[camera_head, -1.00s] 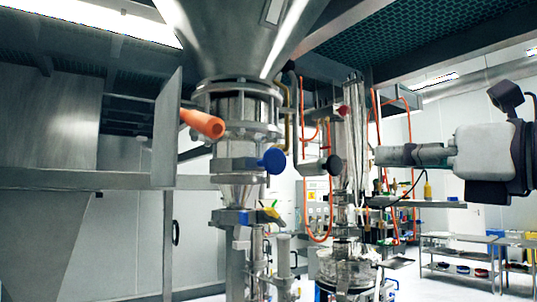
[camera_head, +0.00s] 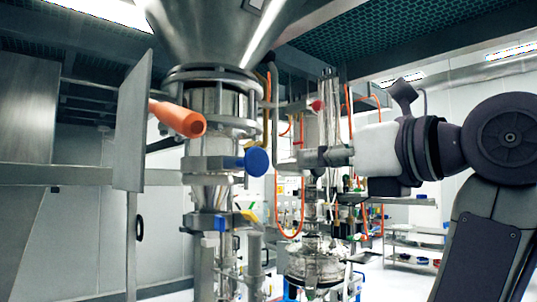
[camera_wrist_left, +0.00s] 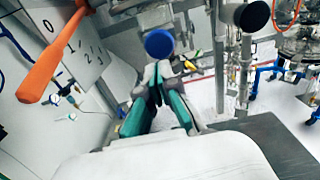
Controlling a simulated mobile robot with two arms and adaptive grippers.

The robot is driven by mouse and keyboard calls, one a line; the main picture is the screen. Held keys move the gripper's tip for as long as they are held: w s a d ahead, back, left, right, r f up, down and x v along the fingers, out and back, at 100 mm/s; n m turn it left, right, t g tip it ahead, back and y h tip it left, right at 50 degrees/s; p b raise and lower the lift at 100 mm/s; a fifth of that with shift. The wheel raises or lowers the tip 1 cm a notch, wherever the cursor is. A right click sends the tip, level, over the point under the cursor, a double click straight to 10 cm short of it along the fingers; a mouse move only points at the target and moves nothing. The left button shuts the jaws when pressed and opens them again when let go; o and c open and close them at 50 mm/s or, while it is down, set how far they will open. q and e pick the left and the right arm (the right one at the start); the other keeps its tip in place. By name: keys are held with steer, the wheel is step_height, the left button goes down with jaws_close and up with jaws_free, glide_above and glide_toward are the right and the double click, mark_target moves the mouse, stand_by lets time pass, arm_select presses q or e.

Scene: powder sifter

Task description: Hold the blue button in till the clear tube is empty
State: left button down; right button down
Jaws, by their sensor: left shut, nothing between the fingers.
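The round blue button (camera_head: 257,161) sticks out to the right of the metal valve block under the large steel hopper. My left gripper (camera_head: 303,158) is shut and empty, pointing left at the button, with a small gap between them in the head view. In the left wrist view the blue button (camera_wrist_left: 159,43) is just beyond the closed fingertips (camera_wrist_left: 157,72). A clear-looking tube section (camera_head: 216,104) is below the hopper, above the button; I cannot tell how much powder is in it. My right gripper is not in view.
An orange handle (camera_head: 180,119) juts out left of the tube, and shows large in the left wrist view (camera_wrist_left: 52,68) beside a numbered plate (camera_wrist_left: 68,40). Glassware and orange hoses (camera_head: 290,222) stand behind my gripper. A steel panel (camera_head: 131,125) is at left.

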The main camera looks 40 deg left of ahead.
mark_target(260, 163)
arm_select(q)
steer(key=a+p, duration=0.1)
steer(key=a, duration=0.2)
steer(key=a+p, duration=0.2)
steer(key=a, duration=0.1)
steer(key=a+p, duration=0.1)
steer(key=a, duration=0.2)
steer(key=shift+w+a, duration=0.1)
steer(key=shift+w, duration=0.25)
